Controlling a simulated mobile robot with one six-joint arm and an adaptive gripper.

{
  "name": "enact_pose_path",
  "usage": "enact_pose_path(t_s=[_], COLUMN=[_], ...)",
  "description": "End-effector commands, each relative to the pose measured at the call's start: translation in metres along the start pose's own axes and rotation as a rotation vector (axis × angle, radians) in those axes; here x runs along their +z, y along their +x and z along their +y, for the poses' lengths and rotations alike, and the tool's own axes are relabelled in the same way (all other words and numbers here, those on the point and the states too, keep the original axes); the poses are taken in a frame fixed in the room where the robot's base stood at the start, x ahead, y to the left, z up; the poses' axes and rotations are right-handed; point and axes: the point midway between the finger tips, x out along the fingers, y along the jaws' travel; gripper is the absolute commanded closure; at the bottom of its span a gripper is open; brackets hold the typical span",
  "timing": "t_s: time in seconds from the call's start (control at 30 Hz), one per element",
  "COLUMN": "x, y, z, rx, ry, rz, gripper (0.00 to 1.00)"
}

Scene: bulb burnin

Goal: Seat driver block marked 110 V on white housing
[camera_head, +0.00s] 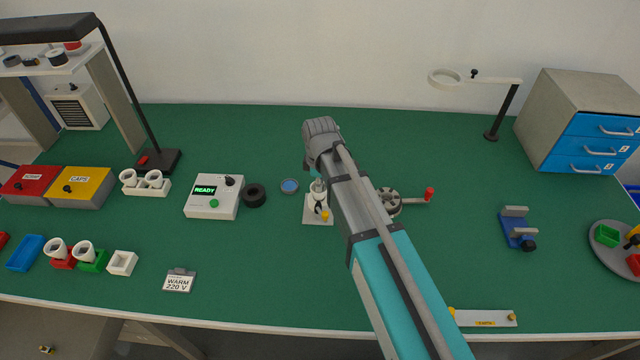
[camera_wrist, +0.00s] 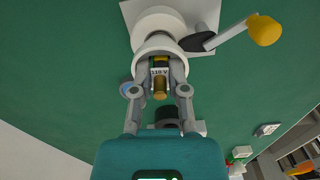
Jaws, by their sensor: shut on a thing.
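My gripper (camera_wrist: 160,78) is shut on the driver block (camera_wrist: 160,73), a brass-coloured piece with a white "110 V" label. The white housing (camera_wrist: 160,34) is round and lies just beyond the fingertips in the wrist view. The block overlaps the housing's open rim there; I cannot tell whether it touches or is inside. The housing is on a white base plate (camera_head: 320,216) with a yellow-knobbed lever (camera_wrist: 264,30). In the head view my arm partly covers this fixture and the gripper, and the block cannot be made out.
A tester reading READY (camera_head: 212,198), a black ring (camera_head: 254,195) and a small blue dish (camera_head: 289,186) stand left of the fixture. A grey wheel with a red-handled crank (camera_head: 388,202) is right of it.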

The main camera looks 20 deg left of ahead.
Motion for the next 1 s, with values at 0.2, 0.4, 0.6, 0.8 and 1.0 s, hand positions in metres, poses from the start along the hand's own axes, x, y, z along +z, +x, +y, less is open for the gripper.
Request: enact_pose_path(t_s=[0.2,0.4,0.6,0.8,1.0], x=[0.0,0.0001,0.0002,0.0002,0.0003], y=[-0.003,-0.0039,-0.0037,-0.0037,-0.0037], z=[0.0001,0.0,0.0001,0.0001,0.0001], rx=[0.0,0.0,0.0,0.0,0.0], ry=[0.0,0.0,0.0,0.0,0.0], rz=[0.0,0.0,0.0,0.0,0.0], gripper=[0.98,0.98,0.98,0.98,0.52])
